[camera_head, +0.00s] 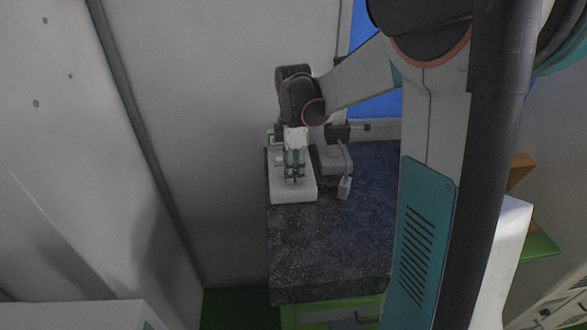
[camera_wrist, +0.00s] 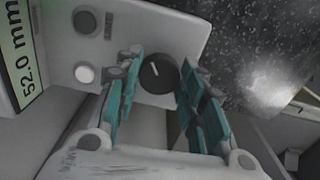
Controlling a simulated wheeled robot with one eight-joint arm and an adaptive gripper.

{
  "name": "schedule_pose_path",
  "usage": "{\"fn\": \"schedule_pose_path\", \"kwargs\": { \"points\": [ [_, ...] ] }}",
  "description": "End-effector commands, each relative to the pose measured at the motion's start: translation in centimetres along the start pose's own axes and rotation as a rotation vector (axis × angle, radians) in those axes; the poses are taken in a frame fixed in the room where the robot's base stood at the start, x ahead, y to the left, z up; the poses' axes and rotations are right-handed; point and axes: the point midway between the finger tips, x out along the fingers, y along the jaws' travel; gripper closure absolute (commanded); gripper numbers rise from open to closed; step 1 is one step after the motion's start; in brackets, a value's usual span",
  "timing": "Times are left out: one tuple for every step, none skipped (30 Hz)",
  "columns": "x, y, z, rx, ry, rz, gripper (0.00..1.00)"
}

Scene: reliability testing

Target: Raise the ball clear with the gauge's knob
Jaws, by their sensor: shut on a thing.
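The gauge (camera_head: 300,194) is a pale box at the back left of the dark table. In the wrist view its face (camera_wrist: 185,25) carries a display (camera_wrist: 28,60) reading 52.0 mm, and a round dark knob (camera_wrist: 158,73) with a white pointer line. My gripper (camera_head: 294,179) points down over the gauge. In the wrist view its teal fingers (camera_wrist: 161,68) stand on both sides of this knob and are shut on it. I cannot make out the ball in either view.
A second dark knob (camera_wrist: 88,20) and a white button (camera_wrist: 84,73) sit on the same face. A grey device (camera_head: 335,162) with a small pale block (camera_head: 344,188) stands right of the gauge. The speckled table top (camera_head: 335,238) is clear in front. A wall rises at left.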

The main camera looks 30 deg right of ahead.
Motion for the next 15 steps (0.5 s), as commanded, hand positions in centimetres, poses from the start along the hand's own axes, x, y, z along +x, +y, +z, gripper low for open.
{"fn": "schedule_pose_path", "kwargs": {
  "points": [
    [0.06, 0.0, -0.01, 0.043, 0.0, 0.0, 0.87],
    [0.06, -0.01, -0.01, 0.072, 0.0, 0.0, 0.87],
    [0.06, -0.02, -0.01, 0.11, 0.0, 0.0, 0.87],
    [0.06, -0.03, -0.01, 0.139, 0.0, 0.0, 0.87],
    [0.06, -0.04, -0.02, 0.167, 0.0, 0.0, 0.87],
    [0.06, -0.05, -0.02, 0.205, 0.0, 0.0, 0.87],
    [0.06, -0.06, -0.02, 0.234, 0.0, 0.0, 0.87],
    [0.06, -0.07, -0.02, 0.262, 0.0, 0.0, 0.87],
    [0.06, -0.09, -0.03, 0.3, 0.0, 0.0, 0.87],
    [0.06, -0.1, -0.03, 0.329, 0.0, 0.0, 0.87],
    [0.06, -0.11, -0.03, 0.357, 0.0, 0.0, 0.87],
    [0.06, -0.12, -0.04, 0.395, 0.0, 0.0, 0.87],
    [0.05, -0.13, -0.04, 0.424, 0.0, 0.0, 0.87],
    [0.05, -0.14, -0.05, 0.452, 0.0, 0.001, 0.87],
    [0.05, -0.15, -0.06, 0.49, 0.0, 0.001, 0.87]
  ]
}}
